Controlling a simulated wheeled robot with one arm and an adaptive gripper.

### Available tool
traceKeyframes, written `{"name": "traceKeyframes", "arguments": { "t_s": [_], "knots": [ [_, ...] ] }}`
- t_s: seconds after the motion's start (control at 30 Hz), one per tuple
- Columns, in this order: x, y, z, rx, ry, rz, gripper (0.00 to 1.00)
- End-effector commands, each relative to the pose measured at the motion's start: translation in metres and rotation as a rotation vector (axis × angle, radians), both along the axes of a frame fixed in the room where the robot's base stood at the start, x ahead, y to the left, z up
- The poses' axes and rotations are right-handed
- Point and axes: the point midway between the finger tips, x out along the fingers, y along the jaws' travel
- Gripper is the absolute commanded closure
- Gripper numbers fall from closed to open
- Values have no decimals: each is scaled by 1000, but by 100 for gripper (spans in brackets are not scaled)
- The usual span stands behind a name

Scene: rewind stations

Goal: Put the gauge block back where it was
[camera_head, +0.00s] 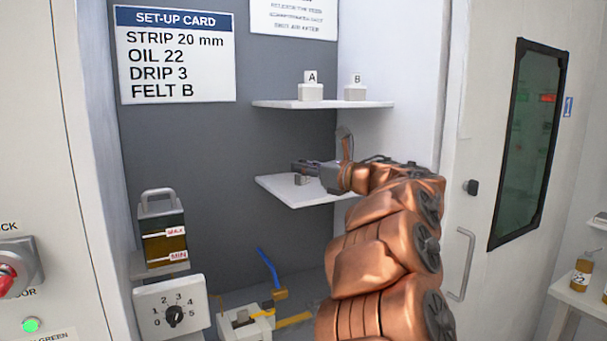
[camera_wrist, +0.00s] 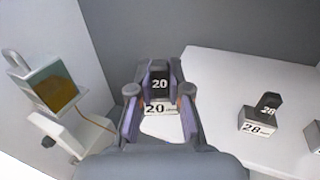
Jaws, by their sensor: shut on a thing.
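A dark gauge block marked 20 (camera_wrist: 159,84) is between the two fingers of my gripper (camera_wrist: 160,98) in the wrist view. My gripper is shut on it. A white label reading 20 (camera_wrist: 160,108) shows just below the block's dark face. Whether the block rests on a surface or is held above it, I cannot tell. In the head view my gripper (camera_head: 305,168) is over the left part of the lower white shelf (camera_head: 300,194). The held block cannot be made out clearly there.
On the shelf to the right stands a dark block marked 28 (camera_wrist: 267,104), with another block (camera_wrist: 314,134) partly cut off at the picture edge. An oil container (camera_wrist: 52,88) is at left. An upper shelf (camera_head: 322,104) with blocks A and B is above my gripper.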

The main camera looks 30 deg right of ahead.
Motion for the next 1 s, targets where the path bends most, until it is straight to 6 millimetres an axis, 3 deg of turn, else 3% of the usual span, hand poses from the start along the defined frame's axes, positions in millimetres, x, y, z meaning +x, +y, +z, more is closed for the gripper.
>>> {"name": "traceKeyframes", "arguments": {
  "t_s": [0.43,0.67,1.0],
  "knots": [
    [42,-27,-3,-1,-1,2,100],
    [47,-30,-8,1,0,2,100],
    [47,-30,-38,2,1,3,100]
  ]
}}
